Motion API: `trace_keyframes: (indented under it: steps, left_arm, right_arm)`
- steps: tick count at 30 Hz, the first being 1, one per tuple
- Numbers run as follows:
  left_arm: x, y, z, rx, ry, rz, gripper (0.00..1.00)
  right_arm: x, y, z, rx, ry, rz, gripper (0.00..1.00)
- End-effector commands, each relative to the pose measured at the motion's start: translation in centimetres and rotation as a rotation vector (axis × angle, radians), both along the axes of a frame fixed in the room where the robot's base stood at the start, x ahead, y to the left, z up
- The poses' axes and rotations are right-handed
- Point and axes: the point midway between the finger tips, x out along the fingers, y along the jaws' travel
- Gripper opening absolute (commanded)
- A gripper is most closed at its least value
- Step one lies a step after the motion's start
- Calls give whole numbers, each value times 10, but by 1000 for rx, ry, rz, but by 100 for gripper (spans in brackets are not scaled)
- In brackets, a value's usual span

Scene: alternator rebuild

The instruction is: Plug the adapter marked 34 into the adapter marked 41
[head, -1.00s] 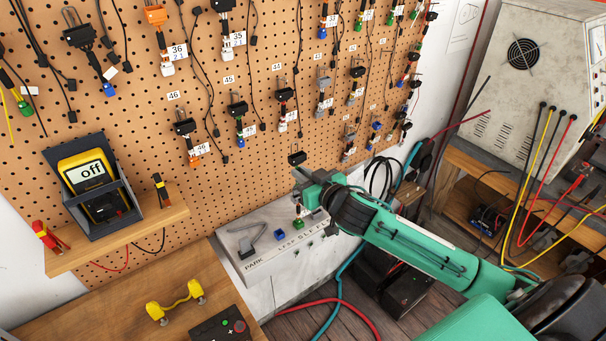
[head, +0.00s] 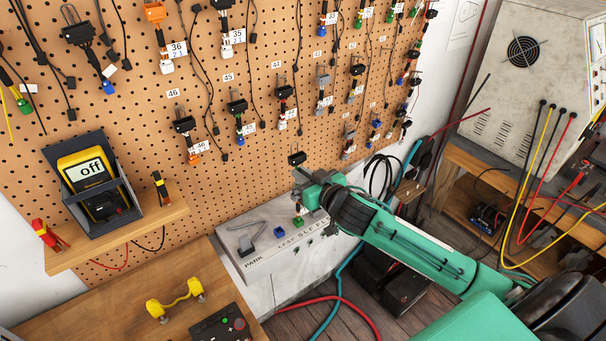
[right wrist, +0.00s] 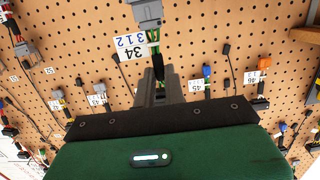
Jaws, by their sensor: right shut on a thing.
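The adapter marked 34 shows in the right wrist view, with its white tag (right wrist: 130,46), a grey connector (right wrist: 145,12) at the picture's top edge and green and yellow wires. My right gripper (right wrist: 156,84) is shut on this adapter, by a dark part just below the tag in that view. In the head view my right gripper (head: 300,181) is in front of the lower pegboard, with a black connector (head: 297,158) just above its tips. I cannot read a tag 41 on any adapter; the small tags on the board's right side are blurred. My left gripper is out of view.
The pegboard (head: 130,150) carries several tagged adapters and hanging cables around my gripper. Below is a grey-white box (head: 290,262) with blue and green blocks on top. A multimeter (head: 88,180) stands on the left shelf, and a large grey machine (head: 540,90) at right.

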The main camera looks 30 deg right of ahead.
Motion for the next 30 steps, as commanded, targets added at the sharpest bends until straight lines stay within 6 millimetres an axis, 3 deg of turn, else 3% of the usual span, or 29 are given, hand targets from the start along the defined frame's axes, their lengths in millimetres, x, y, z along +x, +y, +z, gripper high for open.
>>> trace_keyframes:
  steps: [30]
  left_arm:
    - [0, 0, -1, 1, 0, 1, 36]
  right_arm:
    - [0, 0, -7, 1, 0, 0, 0]
